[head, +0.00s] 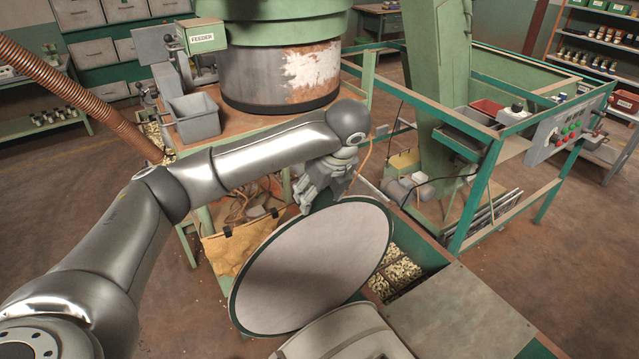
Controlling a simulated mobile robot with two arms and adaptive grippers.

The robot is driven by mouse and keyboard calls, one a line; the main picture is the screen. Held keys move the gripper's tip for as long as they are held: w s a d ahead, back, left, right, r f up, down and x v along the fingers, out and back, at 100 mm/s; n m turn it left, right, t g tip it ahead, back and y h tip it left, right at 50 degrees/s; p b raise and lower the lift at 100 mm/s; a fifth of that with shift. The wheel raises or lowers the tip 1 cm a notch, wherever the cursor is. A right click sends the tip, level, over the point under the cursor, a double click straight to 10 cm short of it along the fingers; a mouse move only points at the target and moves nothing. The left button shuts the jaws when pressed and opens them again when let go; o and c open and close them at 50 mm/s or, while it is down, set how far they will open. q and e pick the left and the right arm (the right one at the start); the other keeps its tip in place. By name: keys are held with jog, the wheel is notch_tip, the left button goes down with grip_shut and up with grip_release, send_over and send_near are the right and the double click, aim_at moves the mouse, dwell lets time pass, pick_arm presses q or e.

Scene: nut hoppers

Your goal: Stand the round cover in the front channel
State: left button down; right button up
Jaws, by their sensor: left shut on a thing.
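The round cover (312,268) is a large pale grey disc with a dark green rim. It is tilted, its flat face towards my camera, in the lower middle of the head view. My left gripper (318,195) is shut on its upper edge. The green hopper box (452,262) lies just behind and to the right of the cover, with nuts (402,268) in compartments. The cover hides the left part of this box, and I cannot make out the front channel or whether the cover touches it. My right gripper is not in view.
A grey flat lid (460,318) covers the box's near right part. A rounded beige thing (340,335) is at the bottom edge. A green machine frame (480,195) with a control panel (568,125) stands to the right. A drum (280,75) and grey bin (194,118) stand behind.

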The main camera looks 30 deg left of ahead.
pick_arm(q)
jog(key=shift+f, duration=1.8)
send_over(321, 305)
jog(key=shift+a+f, duration=0.15)
jog(key=shift+f, duration=2)
jog(key=shift+a+f, duration=0.1)
jog(key=shift+f, duration=5.6)
notch_tip(321, 305, down, 4)
jog(key=b, duration=0.2)
jog(key=shift+b, duration=0.4)
notch_tip(321, 305, down, 14)
jog(key=b, duration=1.5)
notch_tip(321, 305, down, 2)
jog(key=shift+f+b, duration=0.1)
jog(key=shift+b, duration=0.35)
jog(key=shift+f+b, duration=1)
jog(key=shift+f, duration=1.85)
